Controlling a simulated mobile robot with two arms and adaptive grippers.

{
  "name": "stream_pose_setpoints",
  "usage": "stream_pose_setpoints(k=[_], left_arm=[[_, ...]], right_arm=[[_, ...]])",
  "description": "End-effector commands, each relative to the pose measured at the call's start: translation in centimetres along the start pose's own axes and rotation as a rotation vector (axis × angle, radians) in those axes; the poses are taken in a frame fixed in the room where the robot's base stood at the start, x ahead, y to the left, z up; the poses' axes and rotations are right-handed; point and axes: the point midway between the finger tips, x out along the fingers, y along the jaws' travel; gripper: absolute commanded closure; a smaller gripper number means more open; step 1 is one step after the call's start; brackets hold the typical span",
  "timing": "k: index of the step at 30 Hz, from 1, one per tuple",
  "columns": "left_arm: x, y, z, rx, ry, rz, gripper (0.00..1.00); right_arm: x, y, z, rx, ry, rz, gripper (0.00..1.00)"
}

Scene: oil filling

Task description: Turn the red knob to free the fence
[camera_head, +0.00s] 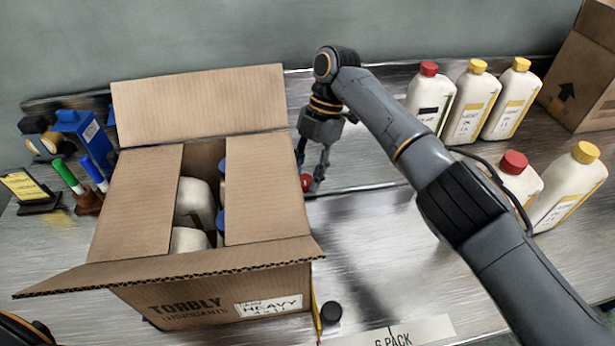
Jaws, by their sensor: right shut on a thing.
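The red knob (306,182) sits just right of the open cardboard box, partly hidden by my right gripper. My right gripper (312,172) points down at the knob, with its fingers closed around it. A low metal strip (362,188), which looks like the fence, runs right from the knob across the metal table; its left part is hidden by the box. My left gripper is out of view; only a dark piece of what seems to be my left arm shows at the bottom left corner.
The open box (215,285) with white bottles inside stands close left of my right gripper. Several capped bottles (470,112) stand at the right, near my right arm. Another box (585,75) is at the far right. Markers and a blue carton (85,135) are at the left.

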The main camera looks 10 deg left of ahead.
Motion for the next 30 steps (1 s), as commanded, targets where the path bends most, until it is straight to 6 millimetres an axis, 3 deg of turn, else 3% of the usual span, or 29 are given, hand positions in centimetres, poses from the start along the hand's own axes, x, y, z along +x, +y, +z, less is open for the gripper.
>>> stream_pose_setpoints(k=[20,21,22,30], left_arm=[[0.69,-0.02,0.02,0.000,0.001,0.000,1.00],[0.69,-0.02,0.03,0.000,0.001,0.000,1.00],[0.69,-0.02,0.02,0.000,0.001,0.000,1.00],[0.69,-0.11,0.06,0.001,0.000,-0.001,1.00]], right_arm=[[0.00,0.06,0.03,-0.065,-0.002,-0.026,0.96],[0.00,0.06,0.03,-0.065,-0.002,-0.026,0.63],[0.00,0.06,0.03,-0.065,-0.002,-0.026,0.57],[-0.01,0.06,0.03,-0.064,-0.001,-0.026,0.56]])
